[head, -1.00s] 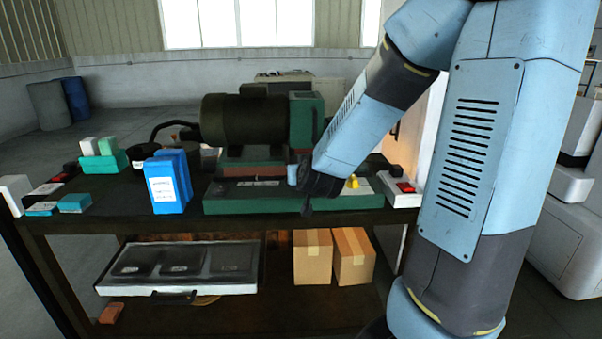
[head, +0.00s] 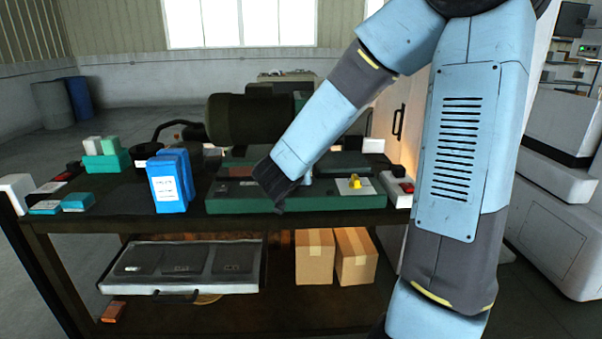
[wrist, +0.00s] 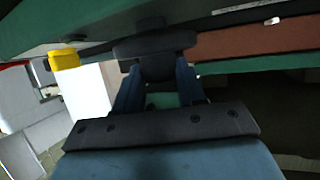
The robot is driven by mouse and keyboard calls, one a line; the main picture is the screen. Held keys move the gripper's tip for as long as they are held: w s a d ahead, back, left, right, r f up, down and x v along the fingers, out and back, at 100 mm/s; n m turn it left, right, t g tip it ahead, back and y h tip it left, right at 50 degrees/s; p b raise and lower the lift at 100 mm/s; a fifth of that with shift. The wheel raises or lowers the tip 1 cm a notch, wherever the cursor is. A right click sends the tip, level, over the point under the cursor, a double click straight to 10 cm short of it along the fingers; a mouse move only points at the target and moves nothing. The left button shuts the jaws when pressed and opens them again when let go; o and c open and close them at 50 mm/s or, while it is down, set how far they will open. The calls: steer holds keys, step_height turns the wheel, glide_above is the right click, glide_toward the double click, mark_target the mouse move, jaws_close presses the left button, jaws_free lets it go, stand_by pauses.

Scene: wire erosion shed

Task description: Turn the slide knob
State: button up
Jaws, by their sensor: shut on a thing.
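The slide knob (wrist: 155,47) is a dark, wide, rounded piece on the front of the green machine base in the wrist view. My gripper (wrist: 157,72) is shut on it, with a blue-grey finger on each side. In the head view the dark end of my arm is in front of the green machine base (head: 235,203), and it hides the knob and the fingertips. A small yellow part (head: 355,184) sits on a light plate to the right, and it also shows left of the knob in the wrist view (wrist: 64,60).
A dark motor (head: 240,120) stands behind the base. Blue boxes (head: 168,185) stand to its left, and a box with a red switch (head: 404,189) to its right. On the lower shelf are a flat case (head: 185,290) and two cartons (head: 314,265).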

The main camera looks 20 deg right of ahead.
steer(key=shift+w+a+m+g+h, duration=0.15)
steer(key=shift+m+g+h, duration=1)
steer(key=shift+m, duration=0.2)
steer(key=shift+w+a+m+g+h, duration=0.1)
steer(key=shift+w+m+g+h, duration=0.05)
steer(key=shift+m+g+h, duration=1.1)
steer(key=o, duration=1.1)
steer(key=shift+c, duration=0.2)
steer(key=v, duration=1.3)
steer(key=shift+s+a, duration=0.2)
steer(key=shift+a, duration=0.05)
steer(key=shift+r, duration=0.1)
